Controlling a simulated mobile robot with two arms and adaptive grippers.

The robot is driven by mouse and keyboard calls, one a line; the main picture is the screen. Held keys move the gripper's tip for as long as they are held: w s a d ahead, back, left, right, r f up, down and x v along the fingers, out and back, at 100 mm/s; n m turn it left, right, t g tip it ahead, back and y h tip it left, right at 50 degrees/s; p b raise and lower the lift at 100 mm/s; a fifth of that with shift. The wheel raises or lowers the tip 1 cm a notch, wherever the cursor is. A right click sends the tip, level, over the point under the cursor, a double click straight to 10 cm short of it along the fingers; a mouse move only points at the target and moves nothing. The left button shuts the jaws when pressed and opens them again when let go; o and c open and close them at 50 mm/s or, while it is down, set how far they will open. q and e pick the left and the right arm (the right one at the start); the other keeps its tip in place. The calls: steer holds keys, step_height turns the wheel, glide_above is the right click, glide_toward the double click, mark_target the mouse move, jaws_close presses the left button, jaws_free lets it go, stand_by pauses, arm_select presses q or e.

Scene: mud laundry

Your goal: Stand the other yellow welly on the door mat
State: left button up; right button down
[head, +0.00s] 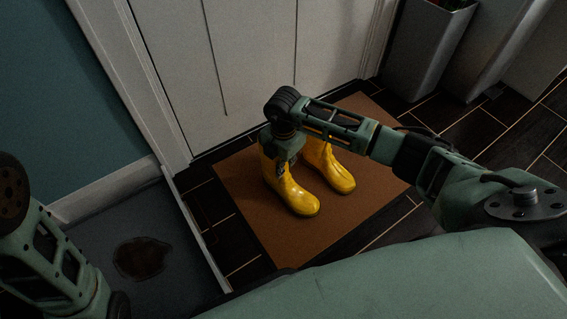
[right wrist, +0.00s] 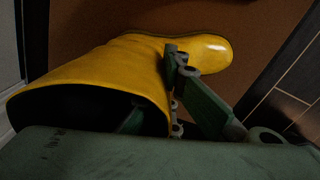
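Two yellow wellies stand upright side by side on the brown door mat (head: 245,205) in the head view. The left-hand welly (head: 291,193) has my right gripper (head: 287,150) at its top; the other welly (head: 334,171) stands close behind to the right. In the right wrist view, the held welly (right wrist: 95,70) shows its dark open top. One finger of my right gripper (right wrist: 160,92) lies against the outside of the shaft and part of the other shows inside the opening. The gripper appears shut on the shaft wall. My left gripper is out of view.
A grey tray (head: 190,272) with a brown muddy patch (head: 143,258) lies at the lower left. A white door (head: 245,60) stands behind the mat. A grey bin (head: 425,50) stands at the upper right. Dark tiles surround the mat.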

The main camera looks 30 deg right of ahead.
steer(key=c, duration=1.9)
jaws_free()
steer(key=shift+o, duration=0.5)
steer(key=o, duration=0.4)
steer(key=shift+r, duration=0.1)
